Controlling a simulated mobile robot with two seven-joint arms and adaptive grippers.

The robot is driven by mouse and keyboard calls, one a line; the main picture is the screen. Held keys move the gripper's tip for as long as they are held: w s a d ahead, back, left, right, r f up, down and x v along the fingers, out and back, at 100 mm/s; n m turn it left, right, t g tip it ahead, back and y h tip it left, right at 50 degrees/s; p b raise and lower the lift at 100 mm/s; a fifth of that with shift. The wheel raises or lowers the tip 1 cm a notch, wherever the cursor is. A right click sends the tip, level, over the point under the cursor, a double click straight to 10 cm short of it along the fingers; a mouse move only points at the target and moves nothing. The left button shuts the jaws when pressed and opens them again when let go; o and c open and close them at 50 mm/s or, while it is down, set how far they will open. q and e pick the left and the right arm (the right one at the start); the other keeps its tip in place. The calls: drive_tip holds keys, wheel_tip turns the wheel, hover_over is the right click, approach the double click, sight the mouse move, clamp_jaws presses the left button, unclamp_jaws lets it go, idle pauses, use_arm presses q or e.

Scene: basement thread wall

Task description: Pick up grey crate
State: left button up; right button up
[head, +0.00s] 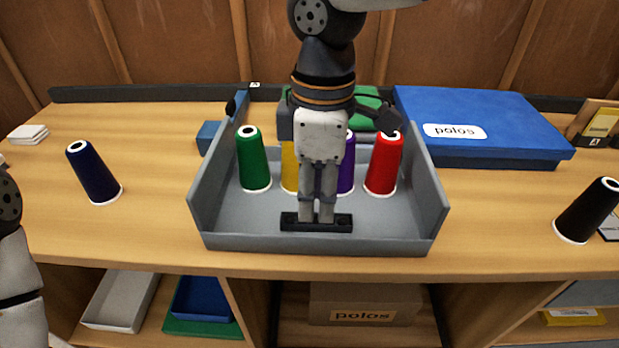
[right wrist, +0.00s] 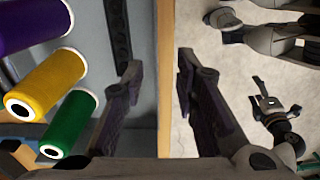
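The grey crate (head: 223,241) stands on the wooden bench. Inside it stand green (head: 253,165), yellow (head: 289,170), purple (head: 347,170) and red (head: 384,165) thread cones. A black strip (head: 290,222) lies along its front wall. My right gripper (head: 317,208) points down at the middle of this front wall. My left gripper (right wrist: 268,103) shows small in the right wrist view, fingers seemingly apart, holding nothing visible.
A dark blue cone (head: 93,175) stands left of the crate and a black cone (head: 586,212) far right. A blue box (head: 480,120) lies behind right; a small blue block (head: 208,136) is behind left. Shelves below hold trays and a cardboard box (head: 362,300).

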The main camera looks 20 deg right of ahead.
sight(315, 238)
wheel_tip(315, 238, down, 11)
drive_tip(key=shift+w+r+b, duration=0.15)
drive_tip(key=shift+b, duration=0.4)
use_arm(q)
drive_tip(key=shift+s+f+g, duration=0.3)
drive_tip(key=shift+s+f, duration=0.35)
use_arm(e)
drive_tip(key=shift+c, duration=0.2)
drive_tip(key=shift+r, duration=0.15)
clamp_jaws()
